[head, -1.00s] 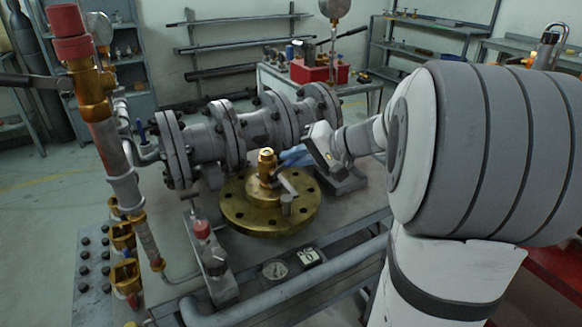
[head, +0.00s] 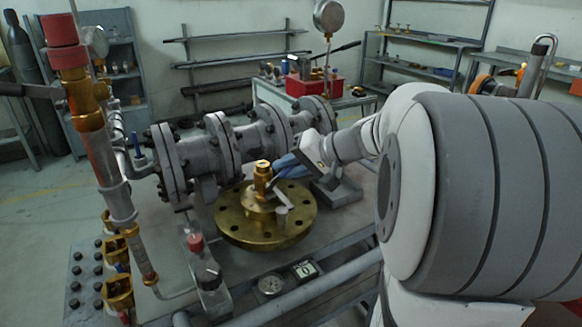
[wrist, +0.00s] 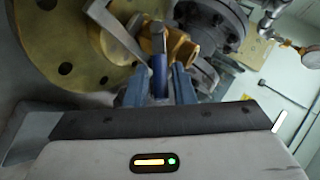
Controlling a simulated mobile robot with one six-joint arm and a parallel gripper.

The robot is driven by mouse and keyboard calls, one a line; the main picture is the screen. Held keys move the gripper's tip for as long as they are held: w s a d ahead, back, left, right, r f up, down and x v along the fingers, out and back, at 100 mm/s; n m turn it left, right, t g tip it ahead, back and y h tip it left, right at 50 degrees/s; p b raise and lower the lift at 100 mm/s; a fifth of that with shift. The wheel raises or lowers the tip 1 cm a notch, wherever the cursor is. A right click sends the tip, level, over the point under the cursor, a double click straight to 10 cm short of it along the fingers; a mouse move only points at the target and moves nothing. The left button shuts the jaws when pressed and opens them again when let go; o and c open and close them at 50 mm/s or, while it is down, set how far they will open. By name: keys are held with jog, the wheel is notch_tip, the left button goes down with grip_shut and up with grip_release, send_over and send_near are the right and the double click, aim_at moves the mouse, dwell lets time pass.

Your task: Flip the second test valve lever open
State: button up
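A brass flange (head: 235,228) lies on the bench, with an upright brass valve (head: 262,180) at its middle. In the wrist view, the brass valve body (wrist: 182,48) is just beyond my fingers. A blue-sleeved lever (wrist: 159,75) with a bare metal end stands between the two fingers. My gripper (wrist: 160,82) is open around it, with narrow gaps seeming to show on both sides. In the head view, my gripper (head: 285,165) is at the right side of the valve; the lever is hard to make out there.
A flanged grey pipe (head: 200,150) runs behind the brass flange. A red-capped upright pipe (head: 85,100) with brass valves stands at left. A bent metal bar (wrist: 118,32) is close to my left finger.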

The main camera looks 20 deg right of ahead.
jog(key=shift+s+d+r, duration=0.1)
jog(key=shift+r, duration=0.05)
jog(key=p+v, duration=0.1)
jog(key=v, duration=0.6)
jog(key=shift+s+d, duration=0.1)
jog(key=shift+d, duration=0.05)
